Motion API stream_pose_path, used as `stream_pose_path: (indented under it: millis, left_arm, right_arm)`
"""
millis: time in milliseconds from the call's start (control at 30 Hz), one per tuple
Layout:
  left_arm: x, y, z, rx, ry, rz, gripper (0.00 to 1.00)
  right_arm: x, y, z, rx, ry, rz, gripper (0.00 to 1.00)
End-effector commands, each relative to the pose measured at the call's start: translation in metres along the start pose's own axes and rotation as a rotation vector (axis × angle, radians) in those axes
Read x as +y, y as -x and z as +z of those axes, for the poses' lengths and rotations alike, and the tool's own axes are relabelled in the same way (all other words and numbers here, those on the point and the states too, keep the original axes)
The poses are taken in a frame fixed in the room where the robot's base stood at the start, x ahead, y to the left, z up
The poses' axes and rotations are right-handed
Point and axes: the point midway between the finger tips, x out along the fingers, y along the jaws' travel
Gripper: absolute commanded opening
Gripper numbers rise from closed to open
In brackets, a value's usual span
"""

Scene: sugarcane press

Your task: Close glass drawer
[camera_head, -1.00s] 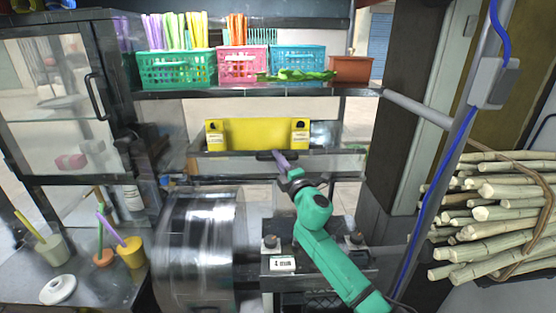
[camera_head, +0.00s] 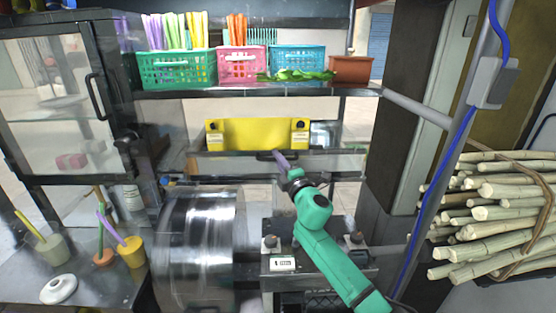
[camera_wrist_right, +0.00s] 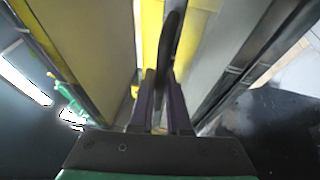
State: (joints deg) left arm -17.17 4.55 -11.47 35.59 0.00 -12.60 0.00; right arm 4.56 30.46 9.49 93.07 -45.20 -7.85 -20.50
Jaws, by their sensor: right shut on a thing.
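The glass drawer (camera_head: 335,162) is a wide clear front with a dark upper edge, below the shelf in the middle of the head view. My right gripper (camera_head: 278,158) is at the drawer front, at the end of the green arm. In the right wrist view, the two purple-grey fingers (camera_wrist_right: 160,100) are shut on the dark drawer handle (camera_wrist_right: 174,38). The wrist and arm hide part of the drawer's lower front. From these views I cannot tell how far the drawer stands out. My left gripper is not in view.
A yellow box (camera_head: 257,134) stands just behind the drawer front. A shiny metal drum (camera_head: 196,245) is below it to the left. A glass cabinet (camera_head: 60,95) stands at left, a bundle of cane (camera_head: 500,210) at right. Colored baskets (camera_head: 178,68) line the shelf above.

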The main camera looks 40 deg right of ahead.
Motion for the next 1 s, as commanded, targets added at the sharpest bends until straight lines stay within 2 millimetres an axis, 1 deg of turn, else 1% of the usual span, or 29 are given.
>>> stream_pose_path:
  millis: [467,700,967,1000]
  left_arm:
    - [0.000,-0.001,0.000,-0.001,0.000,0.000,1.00]
    - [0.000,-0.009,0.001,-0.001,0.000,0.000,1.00]
    - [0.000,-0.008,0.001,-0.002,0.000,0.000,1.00]
    - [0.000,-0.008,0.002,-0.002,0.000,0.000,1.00]
  right_arm:
    - [-0.001,-0.001,0.000,0.002,0.000,0.000,0.00]
    - [-0.004,-0.016,0.006,0.002,0.000,0.002,0.00]
    - [-0.003,-0.017,0.007,0.000,0.000,0.001,0.00]
    - [-0.003,-0.017,0.007,0.000,0.000,0.001,0.26]
